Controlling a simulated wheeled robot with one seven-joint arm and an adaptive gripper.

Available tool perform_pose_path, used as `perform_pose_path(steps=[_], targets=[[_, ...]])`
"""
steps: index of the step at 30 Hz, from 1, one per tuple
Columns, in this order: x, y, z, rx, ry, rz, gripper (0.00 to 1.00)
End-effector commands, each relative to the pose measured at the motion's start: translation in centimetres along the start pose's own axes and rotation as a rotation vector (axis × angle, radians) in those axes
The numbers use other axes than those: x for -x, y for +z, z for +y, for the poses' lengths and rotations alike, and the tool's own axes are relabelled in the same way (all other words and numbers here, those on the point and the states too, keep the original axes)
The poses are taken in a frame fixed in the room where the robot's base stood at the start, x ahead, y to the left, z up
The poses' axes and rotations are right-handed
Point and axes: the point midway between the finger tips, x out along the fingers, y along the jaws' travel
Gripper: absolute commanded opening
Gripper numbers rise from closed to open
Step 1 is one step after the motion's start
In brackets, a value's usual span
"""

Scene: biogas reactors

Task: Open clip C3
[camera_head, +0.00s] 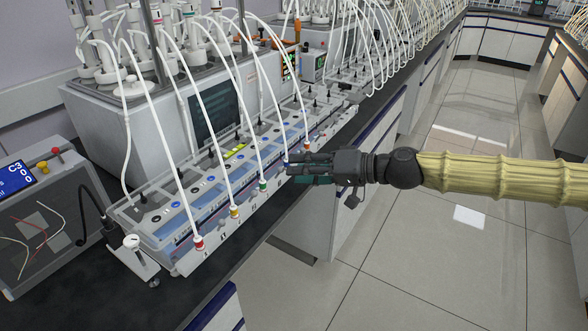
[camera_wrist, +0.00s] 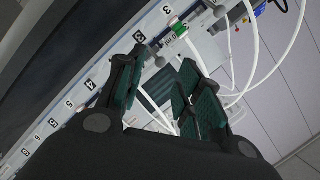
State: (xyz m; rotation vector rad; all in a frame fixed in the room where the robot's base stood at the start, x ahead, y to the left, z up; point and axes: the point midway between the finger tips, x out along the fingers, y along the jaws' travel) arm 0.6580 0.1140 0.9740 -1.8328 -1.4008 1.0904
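Clip C3 cannot be singled out by a readable C3 label. In the head view a row of coloured tube fittings runs along the bench unit's front: red (camera_head: 198,242), yellow (camera_head: 234,212), green (camera_head: 263,186), blue (camera_head: 286,162) and orange (camera_head: 307,146). My gripper (camera_head: 291,169) reaches in from the right, its fingertips beside the blue fitting and partly covering it. In the wrist view my gripper (camera_wrist: 163,64) has its fingers apart. A small grey-blue fitting (camera_wrist: 156,46) shows nearer, close to the left fingertip; contact is unclear.
White tubes (camera_head: 172,130) arch from the reactors down to the fittings. A grey control box (camera_head: 40,205) with a screen stands at the left, showing "C3". A white valve-like part (camera_head: 133,252) stands at the unit's near end. The aisle floor (camera_head: 440,250) is clear.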

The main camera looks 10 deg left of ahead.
Motion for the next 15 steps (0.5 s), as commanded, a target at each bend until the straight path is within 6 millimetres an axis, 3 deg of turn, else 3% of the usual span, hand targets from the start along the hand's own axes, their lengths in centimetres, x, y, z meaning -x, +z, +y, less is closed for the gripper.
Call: perform_pose_path(steps=[15], targets=[[7.5,-0.2,0.0,0.002,0.001,0.004,0.35]])
